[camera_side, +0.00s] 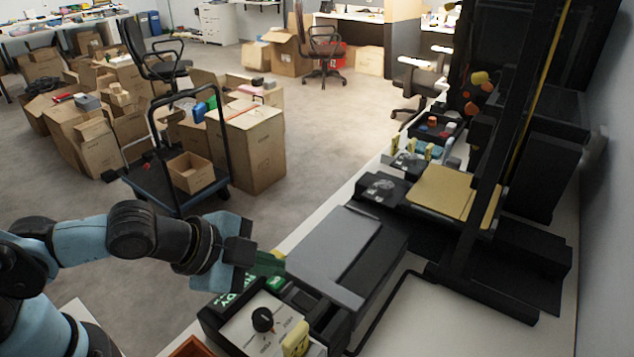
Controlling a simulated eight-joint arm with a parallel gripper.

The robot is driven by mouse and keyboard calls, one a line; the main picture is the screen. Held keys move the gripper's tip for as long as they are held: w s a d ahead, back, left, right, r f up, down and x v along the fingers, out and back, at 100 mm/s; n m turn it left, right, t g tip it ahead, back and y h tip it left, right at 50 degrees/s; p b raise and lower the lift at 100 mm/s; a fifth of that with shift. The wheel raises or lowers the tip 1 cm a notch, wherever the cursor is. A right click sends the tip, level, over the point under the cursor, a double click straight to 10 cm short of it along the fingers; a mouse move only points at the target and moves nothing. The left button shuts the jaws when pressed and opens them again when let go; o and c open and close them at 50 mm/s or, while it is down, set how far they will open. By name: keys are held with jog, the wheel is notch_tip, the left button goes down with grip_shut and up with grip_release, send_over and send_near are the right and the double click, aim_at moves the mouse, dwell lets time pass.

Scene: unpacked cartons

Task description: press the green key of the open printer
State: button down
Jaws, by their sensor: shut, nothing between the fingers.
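The open printer (456,192) is a black upright frame with a gold plate, at the right on the bench. In front of it stands a control box (243,325) with a pale panel, a black knob (263,319) and a yellow part (296,338). My gripper (270,262) is shut and empty, just above and left of the green piece. I cannot tell whether they touch.
A grey flat plate (333,248) on a black base lies right of my gripper. A black cable or bar (385,310) curves over the white bench. Small coloured items stand farther back. Cartons (252,140) and a trolley (160,185) fill the floor at left.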

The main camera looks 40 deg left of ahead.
jog(key=shift+f, duration=0.1)
jog(key=shift+f, duration=0.35)
